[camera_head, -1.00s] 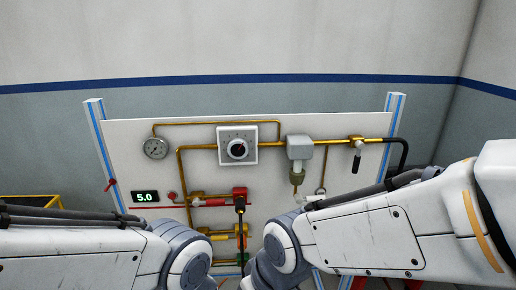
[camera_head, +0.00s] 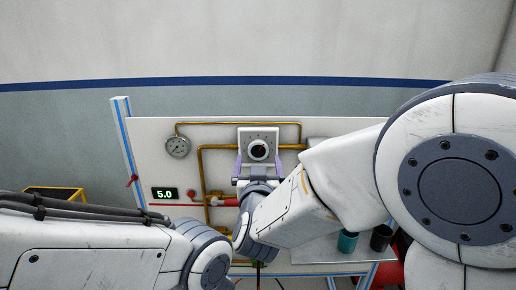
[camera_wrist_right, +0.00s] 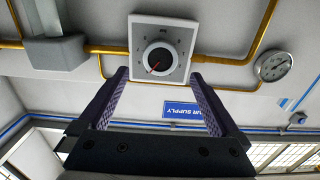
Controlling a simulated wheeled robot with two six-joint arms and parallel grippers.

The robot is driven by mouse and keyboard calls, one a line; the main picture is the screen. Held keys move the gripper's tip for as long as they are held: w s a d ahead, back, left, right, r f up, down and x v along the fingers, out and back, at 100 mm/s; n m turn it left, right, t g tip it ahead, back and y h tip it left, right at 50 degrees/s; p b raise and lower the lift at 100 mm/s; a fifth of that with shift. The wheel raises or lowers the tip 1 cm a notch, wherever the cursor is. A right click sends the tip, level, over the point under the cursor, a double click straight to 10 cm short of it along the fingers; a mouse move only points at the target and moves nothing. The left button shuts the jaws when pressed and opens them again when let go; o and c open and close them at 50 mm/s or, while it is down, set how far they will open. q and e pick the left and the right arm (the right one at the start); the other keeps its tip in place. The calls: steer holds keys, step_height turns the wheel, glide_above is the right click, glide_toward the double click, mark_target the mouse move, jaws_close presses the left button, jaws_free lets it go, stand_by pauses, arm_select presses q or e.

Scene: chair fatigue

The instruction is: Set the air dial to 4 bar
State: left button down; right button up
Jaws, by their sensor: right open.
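The air dial (camera_head: 258,150) is a black knob with a red pointer on a white square plate, mounted on the white panel. The dial also shows in the right wrist view (camera_wrist_right: 160,58), where the picture is turned over. My right gripper (camera_head: 258,166) is open and empty in front of the plate, just below the knob, with one purple-padded finger on each side. In the right wrist view the fingers (camera_wrist_right: 159,73) point toward the plate and the knob lies beyond their tips, apart from them. My left arm shows, but its gripper does not.
A digital display (camera_head: 164,193) reads 5.0. A round gauge (camera_head: 177,146) is at the panel's upper left. Brass pipes (camera_head: 205,124) run around the dial. A teal cup (camera_head: 348,241) and a dark cup (camera_head: 381,237) stand on a shelf at the lower right. A blue sign (camera_wrist_right: 196,117) shows in the right wrist view.

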mark_target(257, 151)
steer(key=w+p, duration=0.1)
steer(key=w, duration=0.7)
steer(key=shift+s, duration=0.1)
steer(key=c, duration=1.4)
steer(key=shift+p, duration=0.3)
steer(key=n+p, duration=0.1)
steer(key=n, duration=0.2)
steer(key=shift+a+n, duration=0.1)
steer(key=shift+n, duration=0.2)
steer(key=shift+n+p, duration=0.6)
steer(key=shift+n, duration=0.8)
